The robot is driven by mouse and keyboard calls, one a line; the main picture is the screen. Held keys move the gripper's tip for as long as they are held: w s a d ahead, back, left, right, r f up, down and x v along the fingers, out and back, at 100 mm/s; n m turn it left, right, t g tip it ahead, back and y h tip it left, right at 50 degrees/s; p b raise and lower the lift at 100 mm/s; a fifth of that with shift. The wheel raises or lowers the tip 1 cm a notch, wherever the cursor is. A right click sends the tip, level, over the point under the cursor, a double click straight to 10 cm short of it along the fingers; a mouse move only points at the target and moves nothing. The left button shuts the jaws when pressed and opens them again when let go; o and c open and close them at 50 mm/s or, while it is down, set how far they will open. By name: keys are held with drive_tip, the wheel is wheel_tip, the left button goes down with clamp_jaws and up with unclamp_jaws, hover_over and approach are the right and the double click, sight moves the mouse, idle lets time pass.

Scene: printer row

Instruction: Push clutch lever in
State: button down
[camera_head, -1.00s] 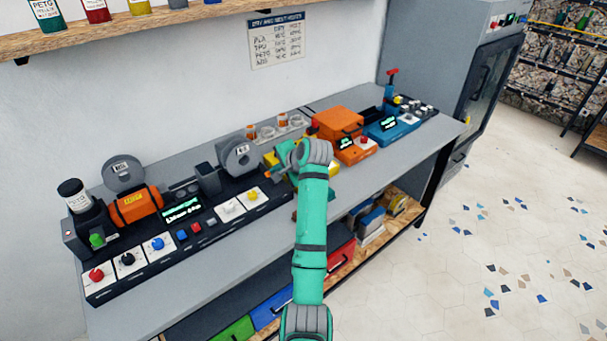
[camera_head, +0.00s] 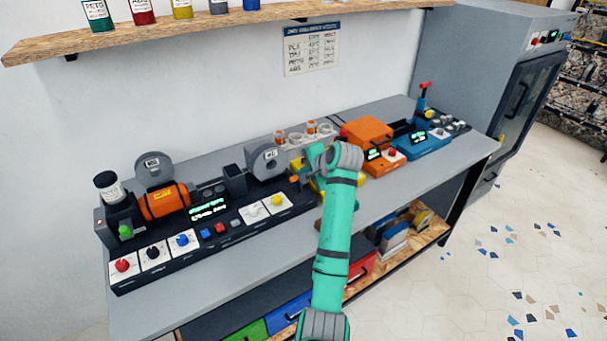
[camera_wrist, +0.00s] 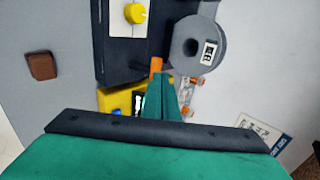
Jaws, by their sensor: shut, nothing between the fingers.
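A small orange lever, which looks like the clutch lever, sticks out at the right end of the long black console in the head view (camera_head: 294,179). It also shows in the wrist view (camera_wrist: 156,65), just beyond my fingertips. My gripper (camera_wrist: 163,80) is shut and empty, its teal fingers pointing at the orange piece. The tips are very near it; I cannot tell whether they touch. In the head view my wrist hides most of the fingers and part of the bench behind them.
The black console (camera_head: 150,273) carries knobs, buttons and a grey spool (camera_head: 264,160). A yellow device (camera_wrist: 115,98) sits close beside my fingers. An orange box (camera_head: 368,138) and blue unit (camera_head: 425,143) stand further right. A brown block (camera_wrist: 41,66) lies on the clear grey bench.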

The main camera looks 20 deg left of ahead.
drive_tip(key=w+a+r+v, duration=0.1)
drive_tip(key=r+v, duration=0.1)
drive_tip(key=v, duration=1.1)
drive_tip(key=shift+r, duration=0.4)
drive_tip(key=shift+a, duration=0.2)
